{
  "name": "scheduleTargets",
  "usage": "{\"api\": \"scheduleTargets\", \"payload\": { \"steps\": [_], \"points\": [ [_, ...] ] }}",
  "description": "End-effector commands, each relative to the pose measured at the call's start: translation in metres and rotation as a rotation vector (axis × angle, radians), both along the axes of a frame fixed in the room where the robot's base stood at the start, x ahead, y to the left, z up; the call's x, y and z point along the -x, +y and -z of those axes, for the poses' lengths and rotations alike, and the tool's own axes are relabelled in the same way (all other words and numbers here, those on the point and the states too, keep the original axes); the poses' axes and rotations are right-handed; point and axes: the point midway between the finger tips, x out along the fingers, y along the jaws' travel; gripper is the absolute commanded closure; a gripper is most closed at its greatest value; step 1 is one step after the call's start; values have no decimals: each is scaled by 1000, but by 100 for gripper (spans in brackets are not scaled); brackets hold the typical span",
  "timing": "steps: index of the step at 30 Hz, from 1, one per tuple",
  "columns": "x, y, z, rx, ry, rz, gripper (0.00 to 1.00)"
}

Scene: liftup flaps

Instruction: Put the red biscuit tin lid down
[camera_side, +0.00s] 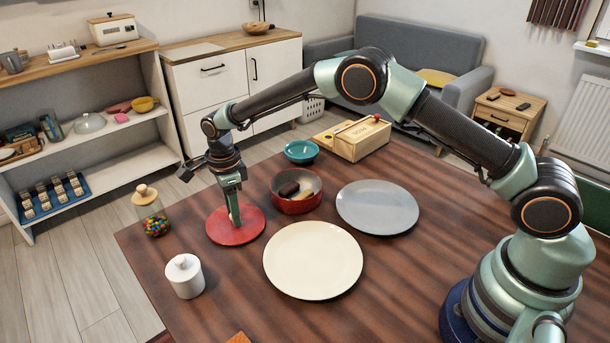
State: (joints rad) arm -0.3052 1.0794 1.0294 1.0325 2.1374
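The red biscuit tin lid (250,227) is a flat red disc, level at the table's left part, left of the tin. It looks to be on or very near the table; I cannot tell if a small gap is under it. The red biscuit tin (297,206) stands open, with dark and pale biscuits inside. My gripper (235,219) points down with its fingertips at the middle of the lid. The fingers show nearly edge-on, so I cannot tell whether they are shut on a knob or apart.
A cream plate (313,260) and a grey plate (377,207) lie right of the lid. A jar of sweets (151,211) and a white lidded pot (185,276) stand to its left and front. A teal bowl (301,151) and wooden box (360,139) are behind.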

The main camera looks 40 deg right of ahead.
Motion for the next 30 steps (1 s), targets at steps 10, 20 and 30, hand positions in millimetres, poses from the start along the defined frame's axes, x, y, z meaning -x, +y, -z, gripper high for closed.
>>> {"api": "scheduleTargets", "payload": {
  "steps": [10,20,30],
  "points": [
    [0,0,-1,0,0,0,45],
    [-1,0,-43,-1,-4,0,45],
    [-1,0,-107,-1,-3,0,45]
  ]
}}
